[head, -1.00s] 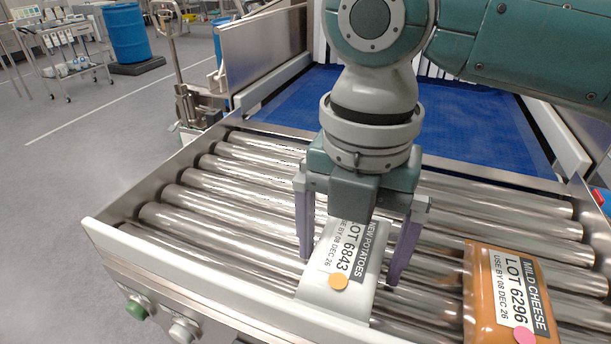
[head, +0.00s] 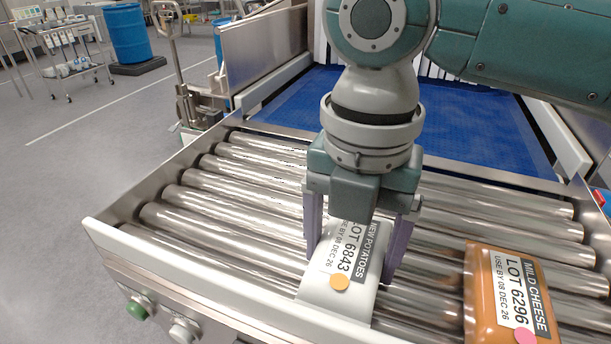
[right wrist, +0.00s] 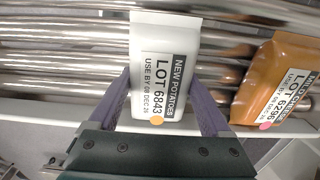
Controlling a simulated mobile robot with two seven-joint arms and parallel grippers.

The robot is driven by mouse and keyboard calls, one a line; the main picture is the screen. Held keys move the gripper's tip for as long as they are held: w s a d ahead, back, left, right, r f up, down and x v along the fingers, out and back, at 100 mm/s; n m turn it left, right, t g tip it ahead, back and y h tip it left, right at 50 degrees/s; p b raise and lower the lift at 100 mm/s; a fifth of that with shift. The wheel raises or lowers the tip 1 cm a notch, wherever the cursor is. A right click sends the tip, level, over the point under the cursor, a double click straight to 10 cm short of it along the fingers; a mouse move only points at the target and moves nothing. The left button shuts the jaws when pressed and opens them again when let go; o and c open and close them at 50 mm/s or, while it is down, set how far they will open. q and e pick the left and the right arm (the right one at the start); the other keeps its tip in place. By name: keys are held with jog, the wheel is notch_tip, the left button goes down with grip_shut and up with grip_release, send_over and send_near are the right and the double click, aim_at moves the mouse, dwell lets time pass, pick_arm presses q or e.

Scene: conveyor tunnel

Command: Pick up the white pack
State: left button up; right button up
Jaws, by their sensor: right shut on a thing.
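The white pack (head: 335,303) lies on the metal rollers near the front edge of the conveyor. Its label reads "NEW POTATOES", "LOT 6843", with an orange dot. My right gripper (head: 353,248) points down over the pack, with one purple finger against each side, shut on it. In the right wrist view the pack (right wrist: 163,45) sits between the two fingers, and its far end reaches out beyond them. The pack appears to rest on the rollers. My left gripper is not in view.
An orange-brown pack (head: 482,290) labelled "MILD CHEESE", "LOT 6296" lies on the rollers to the right. A blue belt (head: 480,135) runs behind the rollers. The rollers (head: 215,195) to the left are bare. A metal side wall (head: 262,45) stands at the back left.

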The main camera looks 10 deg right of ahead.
aim_at(352, 245)
jog(key=shift+r, duration=0.15)
grip_shut()
notch_tip(352, 245, up, 20)
jog(key=p, duration=0.1)
jog(key=shift+p, duration=0.3)
jog(key=o, duration=1.1)
grip_release()
grip_shut()
